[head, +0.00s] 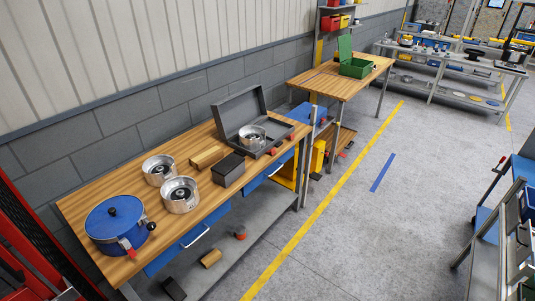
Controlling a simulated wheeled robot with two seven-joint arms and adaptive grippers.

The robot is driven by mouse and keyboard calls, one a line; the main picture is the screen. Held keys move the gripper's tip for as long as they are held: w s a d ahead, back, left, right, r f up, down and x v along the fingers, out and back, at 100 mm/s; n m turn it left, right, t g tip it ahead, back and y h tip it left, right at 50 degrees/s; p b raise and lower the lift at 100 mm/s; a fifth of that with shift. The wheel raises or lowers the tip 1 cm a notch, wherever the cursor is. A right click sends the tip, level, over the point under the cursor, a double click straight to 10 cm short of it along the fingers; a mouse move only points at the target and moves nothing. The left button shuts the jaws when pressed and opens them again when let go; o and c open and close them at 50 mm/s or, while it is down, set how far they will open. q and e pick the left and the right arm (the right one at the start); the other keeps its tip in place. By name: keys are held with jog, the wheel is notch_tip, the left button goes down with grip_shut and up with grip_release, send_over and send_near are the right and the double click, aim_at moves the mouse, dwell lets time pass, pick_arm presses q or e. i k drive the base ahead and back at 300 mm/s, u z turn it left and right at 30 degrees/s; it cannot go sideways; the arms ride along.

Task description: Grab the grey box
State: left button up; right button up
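A grey box (227,118) with its lid open stands at the far right end of the near wooden workbench (160,245). A round silver metal part (252,137) sits inside it. The lid leans back toward the wall. Red latches (273,151) show on its front side. A smaller dark grey block-like box (228,172) lies on the bench just in front of the open box, to its left. Neither of my grippers is in view, so nothing shows as held.
Two silver round parts (180,194), a wooden block (207,157) and a blue round lidded pot (114,222) share the bench. A second table with a green open box (355,67) stands behind. The grey floor (340,240) right of the bench is clear.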

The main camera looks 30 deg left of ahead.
aim_at(225, 173)
jog(key=u, duration=0.15)
jog(key=i, duration=1.1)
jog(key=u, duration=0.4)
